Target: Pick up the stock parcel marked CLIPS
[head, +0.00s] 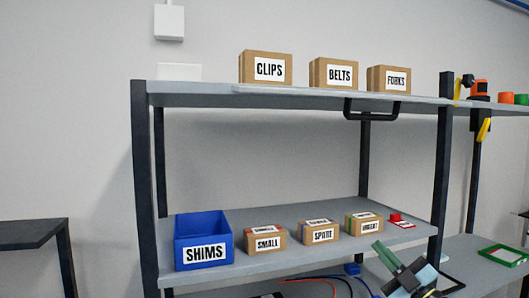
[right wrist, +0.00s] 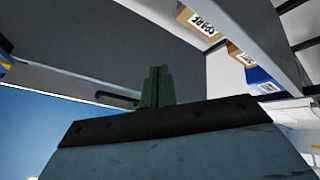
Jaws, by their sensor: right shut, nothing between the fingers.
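The CLIPS parcel (head: 265,67) is a brown cardboard box with a white label, upright at the left of the row on the upper shelf in the head view. My right gripper (head: 380,247) is low at the right, in front of the lower shelf, well below and to the right of the CLIPS parcel. Its green fingers (right wrist: 157,87) are together and empty in the right wrist view. The CLIPS parcel does not show in the right wrist view. My left gripper is out of view.
BELTS (head: 333,74) and FORKS (head: 389,79) parcels stand right of CLIPS on the upper shelf (head: 190,94). A black handle (head: 373,112) hangs below its front edge. The lower shelf holds a blue SHIMS bin (head: 204,226) and small boxes SMALL (head: 266,241), SPARE (head: 319,234) and URGENT (head: 364,225).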

